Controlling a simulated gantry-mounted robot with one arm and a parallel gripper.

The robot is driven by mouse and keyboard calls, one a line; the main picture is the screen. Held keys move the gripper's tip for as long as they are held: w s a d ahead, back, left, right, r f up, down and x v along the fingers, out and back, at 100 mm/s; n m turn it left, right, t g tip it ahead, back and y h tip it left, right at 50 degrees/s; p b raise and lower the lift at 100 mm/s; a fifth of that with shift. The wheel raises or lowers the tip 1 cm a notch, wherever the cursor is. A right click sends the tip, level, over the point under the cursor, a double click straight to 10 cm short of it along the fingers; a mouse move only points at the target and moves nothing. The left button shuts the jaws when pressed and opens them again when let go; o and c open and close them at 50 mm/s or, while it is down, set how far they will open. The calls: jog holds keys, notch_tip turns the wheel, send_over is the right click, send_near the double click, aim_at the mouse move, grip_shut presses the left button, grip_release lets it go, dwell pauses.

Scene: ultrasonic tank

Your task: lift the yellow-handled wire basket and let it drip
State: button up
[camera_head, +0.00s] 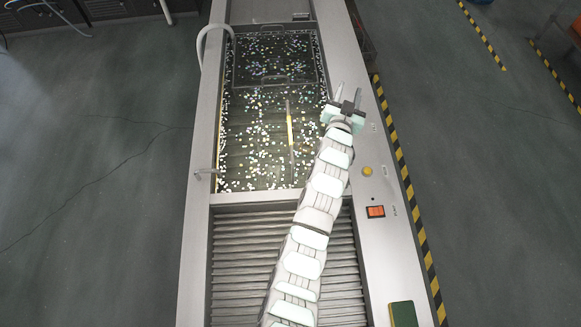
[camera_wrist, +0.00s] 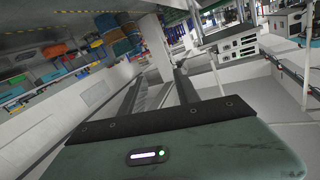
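A narrow yellow handle (camera_head: 290,122) shows lengthwise in the middle of the tank (camera_head: 212,110) in the head view. The basket it belongs to is hard to make out under the water and floating bits. My gripper (camera_head: 348,92) is over the tank's right rim, to the right of the yellow handle and apart from it. Its two fingers point away from the arm with a gap between them, and nothing is held. The wrist view shows the spread fingers (camera_wrist: 160,85) and neither the handle nor the basket.
Many small pale bits float on the water. A rectangular outline (camera_head: 275,82) shows at the tank's far end. A curved pale hose (camera_head: 203,40) hangs over the left rim. A ribbed drain surface (camera_head: 240,250) lies nearer. A yellow knob (camera_head: 367,171) and an orange switch (camera_head: 376,211) are on the right rim.

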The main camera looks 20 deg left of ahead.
jog(key=w+a+f+n+g+y+b, duration=0.2)
jog(key=w+a+f+g+b, duration=0.15)
jog(key=a+f, duration=0.3)
jog(key=n+g+b, duration=0.4)
jog(key=g+b, duration=0.4)
jog(key=g, duration=0.2)
send_over(290, 129)
jog(key=s+d, duration=0.2)
notch_tip(290, 129, down, 6)
jog(key=x, duration=0.4)
jog(key=shift+f, duration=0.2)
jog(key=shift+b+x, duration=0.4)
jog(key=shift+x, duration=1.45)
jog(key=shift+w+a+f, duration=0.15)
jog(key=shift+a+f, duration=0.15)
jog(key=shift+f, duration=0.1)
jog(key=shift+w+a+f+b, duration=0.2)
jog(key=shift+w+f+b, duration=0.1)
jog(key=shift+f, duration=0.25)
jog(key=shift+f, duration=0.25)
